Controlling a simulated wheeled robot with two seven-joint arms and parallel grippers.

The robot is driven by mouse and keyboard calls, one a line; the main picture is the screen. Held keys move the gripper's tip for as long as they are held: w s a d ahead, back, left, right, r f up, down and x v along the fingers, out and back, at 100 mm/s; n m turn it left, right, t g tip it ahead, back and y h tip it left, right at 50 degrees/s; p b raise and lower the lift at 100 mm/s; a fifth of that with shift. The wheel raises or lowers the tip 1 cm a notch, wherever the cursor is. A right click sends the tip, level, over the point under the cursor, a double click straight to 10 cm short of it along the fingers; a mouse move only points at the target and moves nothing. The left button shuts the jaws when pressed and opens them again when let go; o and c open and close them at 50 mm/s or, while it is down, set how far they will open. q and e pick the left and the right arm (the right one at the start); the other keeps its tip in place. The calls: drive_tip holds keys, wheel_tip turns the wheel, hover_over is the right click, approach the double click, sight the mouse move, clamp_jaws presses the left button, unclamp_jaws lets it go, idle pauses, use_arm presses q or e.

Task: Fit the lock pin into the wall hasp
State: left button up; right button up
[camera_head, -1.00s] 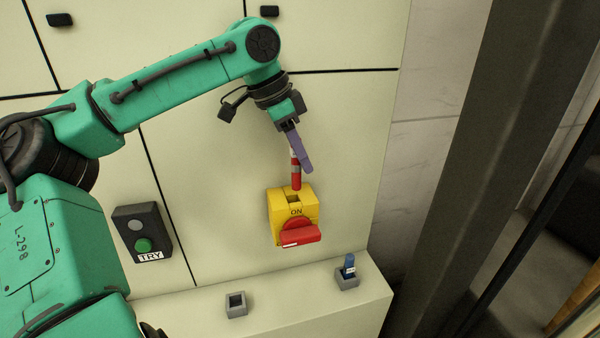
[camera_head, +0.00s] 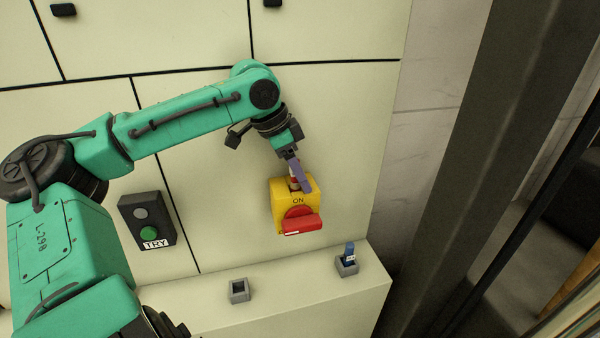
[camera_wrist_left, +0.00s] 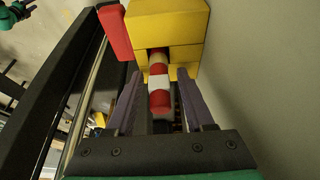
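The lock pin (camera_head: 294,183), banded red and white, stands at the slot in the top of the yellow wall hasp box (camera_head: 281,205). In the left wrist view the pin (camera_wrist_left: 160,83) has its far end in the slot of the yellow box (camera_wrist_left: 167,24). My left gripper (camera_head: 302,181) is at the box's top. In the left wrist view its purple fingers (camera_wrist_left: 159,72) stand either side of the pin, with a visible gap on each side, so it looks open. The depth of the pin in the slot is hidden. My right gripper is not seen.
A red switch handle (camera_head: 302,225) is on the box front, below the word ON. A TRY button box (camera_head: 147,220) is on the wall at left. The ledge below bears an empty grey holder (camera_head: 239,291) and another grey holder (camera_head: 347,268) with a blue item (camera_head: 350,251).

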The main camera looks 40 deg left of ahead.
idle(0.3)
use_arm(q)
drive_tip(key=v, duration=1.2)
drive_tip(key=shift+r, duration=0.25)
drive_tip(key=shift+w, duration=0.15)
drive_tip(key=shift+f, duration=0.1)
